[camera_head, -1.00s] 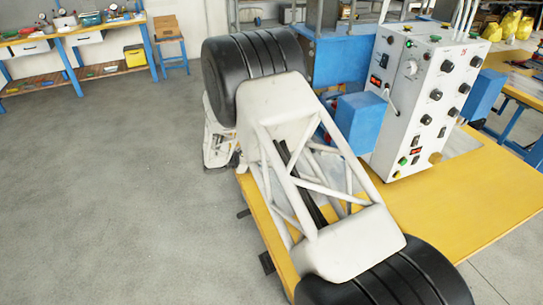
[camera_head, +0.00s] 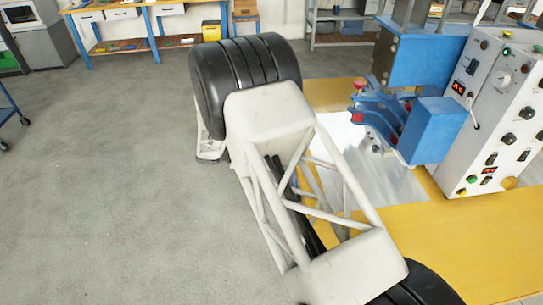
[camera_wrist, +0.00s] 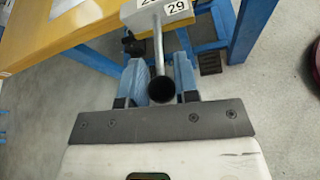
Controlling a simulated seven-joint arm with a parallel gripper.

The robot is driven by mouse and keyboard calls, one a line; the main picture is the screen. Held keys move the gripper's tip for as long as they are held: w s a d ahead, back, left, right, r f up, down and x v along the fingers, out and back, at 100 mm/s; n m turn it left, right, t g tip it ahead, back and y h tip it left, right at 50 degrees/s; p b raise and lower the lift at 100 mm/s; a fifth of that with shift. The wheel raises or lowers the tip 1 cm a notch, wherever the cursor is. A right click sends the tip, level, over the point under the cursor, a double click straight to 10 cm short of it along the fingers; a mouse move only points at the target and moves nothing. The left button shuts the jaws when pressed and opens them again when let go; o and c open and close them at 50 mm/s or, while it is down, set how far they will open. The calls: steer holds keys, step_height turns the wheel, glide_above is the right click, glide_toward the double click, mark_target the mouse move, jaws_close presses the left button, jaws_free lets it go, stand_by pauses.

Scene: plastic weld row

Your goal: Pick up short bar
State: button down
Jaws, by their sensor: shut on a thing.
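The bar runs away from the camera, up to a white plate with numbers, one reading 29 (camera_wrist: 165,10). I cannot tell whether the bar touches this plate. In the head view, my arm fills the middle, and gripper and bar are hidden.
A yellow table (camera_head: 480,240) stands at the right, with a blue machine (camera_head: 437,130) and a white control box (camera_head: 490,110) close to my arm. A workbench (camera_head: 150,9) stands at the back. Grey floor (camera_head: 100,190) is free at the left.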

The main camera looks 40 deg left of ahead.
steer(key=shift+s+a, duration=1.65)
steer(key=shift+s, duration=0.3)
